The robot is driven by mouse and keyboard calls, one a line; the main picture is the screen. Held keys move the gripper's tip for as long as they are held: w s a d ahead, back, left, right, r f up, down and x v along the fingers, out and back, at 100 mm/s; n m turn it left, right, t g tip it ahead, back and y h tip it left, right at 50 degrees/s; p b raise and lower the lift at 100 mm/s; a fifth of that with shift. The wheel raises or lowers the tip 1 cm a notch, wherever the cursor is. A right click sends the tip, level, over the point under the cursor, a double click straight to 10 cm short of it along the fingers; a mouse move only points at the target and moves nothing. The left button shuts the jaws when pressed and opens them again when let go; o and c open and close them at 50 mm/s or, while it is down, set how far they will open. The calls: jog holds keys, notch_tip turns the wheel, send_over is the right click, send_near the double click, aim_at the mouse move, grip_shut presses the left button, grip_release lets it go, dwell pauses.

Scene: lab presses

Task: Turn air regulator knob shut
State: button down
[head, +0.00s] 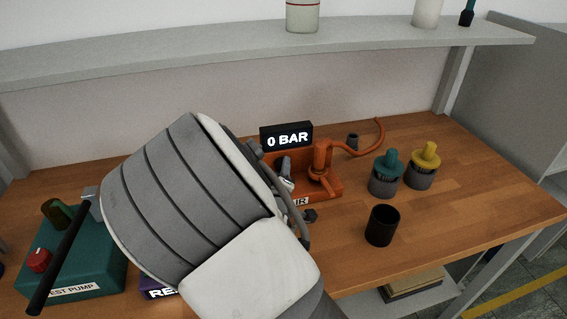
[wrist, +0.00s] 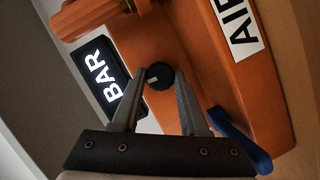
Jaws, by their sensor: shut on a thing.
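The orange air unit (head: 325,187) stands on the bench beyond my arm, with a label partly hidden in the head view. In the wrist view the orange body (wrist: 205,60) fills the middle and right, with an "AIR" label (wrist: 238,30). A small round black knob (wrist: 158,82) with a pale mark sits on it. My gripper (wrist: 161,74) is shut on this knob, one finger on each side. A black display (head: 287,137) behind the unit reads "0 BAR". In the head view my arm hides the knob.
A blue lever (wrist: 240,138) lies close to the right finger. A green test pump (head: 85,265) with a black handle is at left.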

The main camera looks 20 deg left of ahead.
jog(key=shift+n+t, duration=0.3)
jog(key=shift+n, duration=0.2)
jog(key=shift+c, duration=2.1)
grip_release()
jog(key=shift+s, duration=0.15)
jog(key=p+v, duration=0.2)
jog(key=v, duration=1.5)
jog(key=shift+s, duration=0.1)
